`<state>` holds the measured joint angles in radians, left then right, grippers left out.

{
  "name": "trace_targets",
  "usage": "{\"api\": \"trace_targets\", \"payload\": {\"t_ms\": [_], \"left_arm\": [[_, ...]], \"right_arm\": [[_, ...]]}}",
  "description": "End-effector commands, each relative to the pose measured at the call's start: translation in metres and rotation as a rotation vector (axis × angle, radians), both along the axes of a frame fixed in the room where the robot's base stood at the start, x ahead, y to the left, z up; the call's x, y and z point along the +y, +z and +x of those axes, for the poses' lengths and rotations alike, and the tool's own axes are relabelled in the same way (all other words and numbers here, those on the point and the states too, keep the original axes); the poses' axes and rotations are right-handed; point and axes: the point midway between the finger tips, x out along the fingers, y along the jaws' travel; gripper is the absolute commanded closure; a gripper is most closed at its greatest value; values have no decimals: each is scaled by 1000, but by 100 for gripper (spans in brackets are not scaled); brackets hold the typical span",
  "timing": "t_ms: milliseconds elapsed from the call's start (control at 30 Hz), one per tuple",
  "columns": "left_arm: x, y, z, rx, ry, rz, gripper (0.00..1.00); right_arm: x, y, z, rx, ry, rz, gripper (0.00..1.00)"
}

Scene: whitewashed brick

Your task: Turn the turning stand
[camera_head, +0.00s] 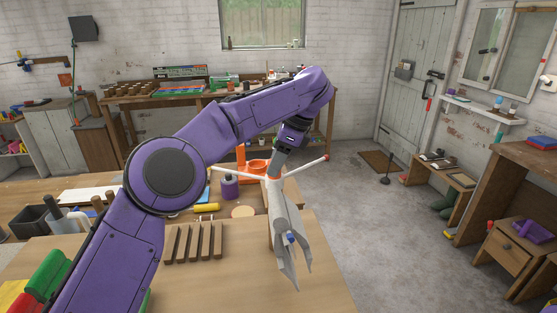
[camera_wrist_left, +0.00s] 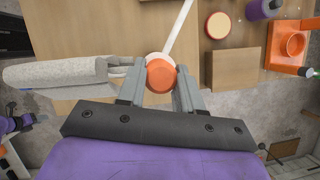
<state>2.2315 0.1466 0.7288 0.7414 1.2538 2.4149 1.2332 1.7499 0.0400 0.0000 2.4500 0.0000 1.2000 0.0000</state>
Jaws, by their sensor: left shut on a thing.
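The turning stand (camera_head: 245,171) stands at the right end of the wooden table, with pale rods reaching out from an orange-topped hub. One rod ends in a red tip (camera_head: 326,157) on the right. My left gripper (camera_head: 277,163) comes down from above and is shut on the hub. In the left wrist view, the orange knob (camera_wrist_left: 161,77) sits between the fingertips (camera_wrist_left: 160,88), and one white rod (camera_wrist_left: 180,27) runs away from it. A long grey thing (camera_head: 283,215) is on the near side of the hub; I cannot tell what it is.
Dark wooden bars (camera_head: 195,242) lie on the table left of the stand. A purple jar (camera_head: 230,188), a yellow cylinder (camera_head: 206,207) and an orange holder (camera_head: 255,166) are close behind them. The floor (camera_head: 370,225) to the right is open.

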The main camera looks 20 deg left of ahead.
Motion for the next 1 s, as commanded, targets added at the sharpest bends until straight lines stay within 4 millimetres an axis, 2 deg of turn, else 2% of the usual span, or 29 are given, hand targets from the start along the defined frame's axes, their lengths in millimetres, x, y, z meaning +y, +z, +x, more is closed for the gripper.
{"api": "trace_targets", "payload": {"t_ms": [33, 467, 500, 533, 567, 867, 1000], "left_arm": [[1, -7, -1, 13, 10, 1, 100], [0, -8, -1, 17, 16, -1, 100], [0, -8, -1, 17, 15, -1, 52], [0, -8, -1, 17, 15, -1, 42], [0, -8, -1, 16, 14, -1, 40], [-3, 0, 0, 8, 9, -2, 40], [-10, 24, 3, 4, 10, 0, 40]], "right_arm": [[0, -1, 0, 0, 0, 0, 57], [0, -1, 0, 0, 0, 0, 57], [0, -1, 0, 0, 0, 0, 57], [0, -1, 0, 0, 0, 0, 57], [0, -1, 0, 0, 0, 0, 57], [0, 2, 0, 0, 0, 0, 57], [0, 15, 0, 0, 0, 0, 57]]}}
